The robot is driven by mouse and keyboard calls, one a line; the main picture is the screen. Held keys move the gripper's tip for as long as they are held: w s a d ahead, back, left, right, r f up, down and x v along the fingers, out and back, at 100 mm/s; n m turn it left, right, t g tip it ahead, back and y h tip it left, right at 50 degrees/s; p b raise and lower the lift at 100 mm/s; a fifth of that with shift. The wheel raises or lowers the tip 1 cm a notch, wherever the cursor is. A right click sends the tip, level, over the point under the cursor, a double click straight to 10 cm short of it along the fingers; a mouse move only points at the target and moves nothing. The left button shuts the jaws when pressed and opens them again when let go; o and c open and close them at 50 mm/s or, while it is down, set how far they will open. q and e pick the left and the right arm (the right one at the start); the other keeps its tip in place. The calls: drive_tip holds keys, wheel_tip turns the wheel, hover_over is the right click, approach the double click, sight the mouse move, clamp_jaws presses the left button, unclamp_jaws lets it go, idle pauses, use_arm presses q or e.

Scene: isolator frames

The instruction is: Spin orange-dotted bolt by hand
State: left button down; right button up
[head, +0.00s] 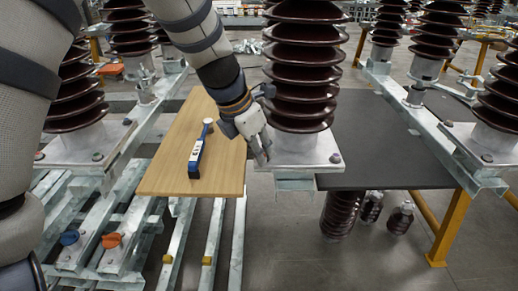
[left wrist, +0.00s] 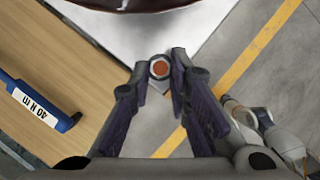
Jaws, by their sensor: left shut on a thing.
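The orange-dotted bolt (left wrist: 159,68) shows in the left wrist view as a round head with an orange-red dot. It sits at the corner of the pale metal base plate (left wrist: 205,28). My left gripper (left wrist: 160,76) has its two dark fingertips closed on either side of the bolt head. In the head view, my left gripper (head: 264,157) reaches down to the near left corner of the middle insulator's base plate (head: 300,150), and its fingers hide the bolt there. My right gripper is in neither view.
A blue torque wrench (head: 198,152) lies on a wooden board (head: 222,176) left of the gripper. The brown ribbed insulator (head: 303,75) rises close beside my gripper. A dark panel (head: 385,140) is on the right. Orange (head: 111,240) and blue (head: 69,238) items lie lower left.

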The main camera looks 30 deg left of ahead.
use_arm(q)
drive_tip(key=c, duration=1.5)
unclamp_jaws()
drive_tip(key=v, duration=1.2)
drive_tip(key=shift+w, duration=0.1)
